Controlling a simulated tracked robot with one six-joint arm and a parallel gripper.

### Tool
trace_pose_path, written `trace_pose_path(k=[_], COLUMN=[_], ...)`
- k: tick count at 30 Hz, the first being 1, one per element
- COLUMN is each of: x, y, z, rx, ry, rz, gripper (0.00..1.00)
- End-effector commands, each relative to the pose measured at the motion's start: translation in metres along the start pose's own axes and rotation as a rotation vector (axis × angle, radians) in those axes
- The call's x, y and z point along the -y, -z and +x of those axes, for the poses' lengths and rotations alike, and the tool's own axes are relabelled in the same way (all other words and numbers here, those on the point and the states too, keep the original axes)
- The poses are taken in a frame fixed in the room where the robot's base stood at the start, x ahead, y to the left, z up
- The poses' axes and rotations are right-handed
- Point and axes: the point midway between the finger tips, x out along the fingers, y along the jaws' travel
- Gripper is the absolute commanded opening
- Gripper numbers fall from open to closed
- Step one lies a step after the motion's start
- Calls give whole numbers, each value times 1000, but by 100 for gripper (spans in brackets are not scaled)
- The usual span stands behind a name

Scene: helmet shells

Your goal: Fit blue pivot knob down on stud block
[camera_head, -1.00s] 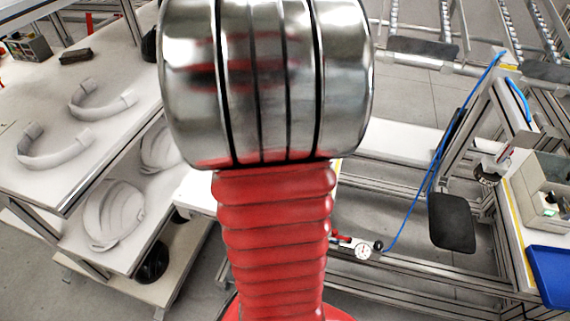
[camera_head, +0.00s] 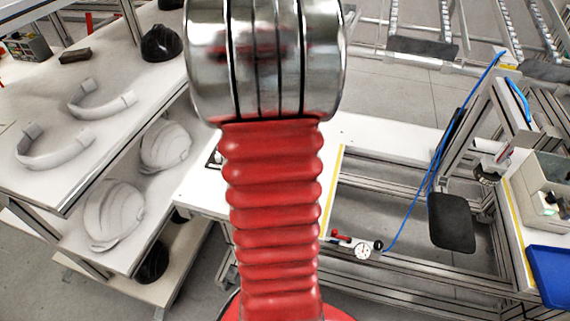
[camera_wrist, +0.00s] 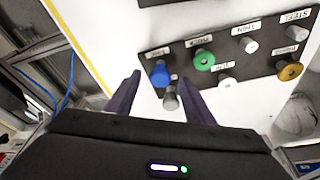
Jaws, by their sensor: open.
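In the wrist view, a blue knob (camera_wrist: 160,75) stands at the left end of a dark board (camera_wrist: 182,60) with labelled positions. It lies between the fingertips of my gripper (camera_wrist: 159,80), which is open and not visibly touching it. A grey metallic cylinder (camera_wrist: 171,98) is just below the blue knob in the picture, also between the fingers. I cannot tell whether it is part of a stud block or how the knob sits on its support. In the head view, my own arm hides the gripper and most of the board.
A green knob (camera_wrist: 204,60), a brass knob (camera_wrist: 289,70) and pale knobs (camera_wrist: 250,46) stand on the board to the right.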

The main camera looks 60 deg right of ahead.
Motion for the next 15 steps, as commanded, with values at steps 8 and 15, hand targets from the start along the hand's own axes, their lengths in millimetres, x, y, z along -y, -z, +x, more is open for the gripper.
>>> trace_pose_path(k=[8, 15], x=[0, 0], y=[0, 0], z=[8, 8], rx=[0, 0], ry=[1, 1], rz=[0, 0], gripper=[48, 48])
